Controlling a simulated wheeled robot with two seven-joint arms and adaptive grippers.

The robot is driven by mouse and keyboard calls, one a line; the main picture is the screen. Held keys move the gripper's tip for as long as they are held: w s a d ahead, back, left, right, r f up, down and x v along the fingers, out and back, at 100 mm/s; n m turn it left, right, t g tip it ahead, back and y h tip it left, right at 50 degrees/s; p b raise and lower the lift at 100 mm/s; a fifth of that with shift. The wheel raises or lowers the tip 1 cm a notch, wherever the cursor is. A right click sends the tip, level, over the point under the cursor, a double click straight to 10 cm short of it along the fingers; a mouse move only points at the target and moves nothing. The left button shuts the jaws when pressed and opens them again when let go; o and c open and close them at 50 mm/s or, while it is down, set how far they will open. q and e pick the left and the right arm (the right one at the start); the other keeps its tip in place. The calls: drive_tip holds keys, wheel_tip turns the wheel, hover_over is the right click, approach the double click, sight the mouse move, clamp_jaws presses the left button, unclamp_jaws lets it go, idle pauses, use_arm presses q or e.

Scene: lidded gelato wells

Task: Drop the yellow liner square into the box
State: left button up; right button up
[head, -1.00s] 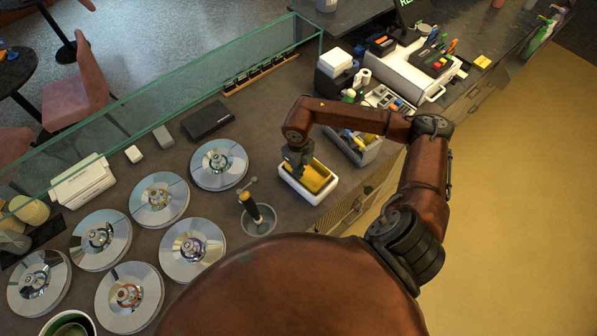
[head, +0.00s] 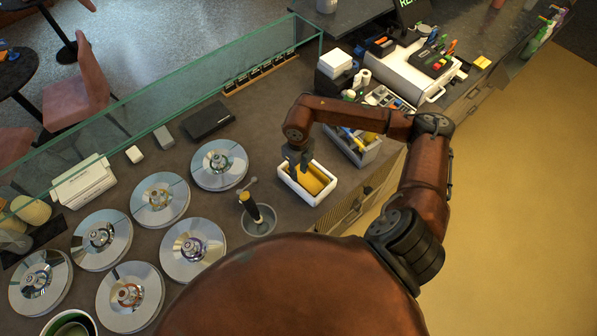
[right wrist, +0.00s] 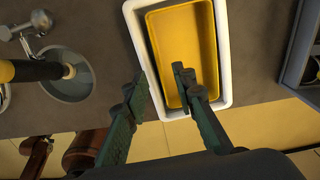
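The yellow liner square (head: 314,180) lies inside the white-rimmed box (head: 327,193) on the counter. In the right wrist view the liner (right wrist: 186,48) fills most of the inside of the box (right wrist: 137,22), with a dark gap along its left side. My right gripper (head: 298,168) is over the left end of the box. In the right wrist view its two fingers (right wrist: 158,80) are apart with nothing between them. One finger overlaps the liner in the picture and the other is outside the rim; I cannot tell whether they touch. My left gripper is not in view.
A grey cup with a dark-handled scoop (head: 259,222) stands left of the box. A grey bin of tools (head: 362,155) stands behind it to the right. Several round shiny lids (head: 219,164) cover wells at the left. A glass guard (head: 180,85) runs along the far counter edge.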

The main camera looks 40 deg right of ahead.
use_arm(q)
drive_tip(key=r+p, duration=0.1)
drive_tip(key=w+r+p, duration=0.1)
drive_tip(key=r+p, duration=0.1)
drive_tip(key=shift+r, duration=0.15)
use_arm(e)
wheel_tip(320, 180, up, 8)
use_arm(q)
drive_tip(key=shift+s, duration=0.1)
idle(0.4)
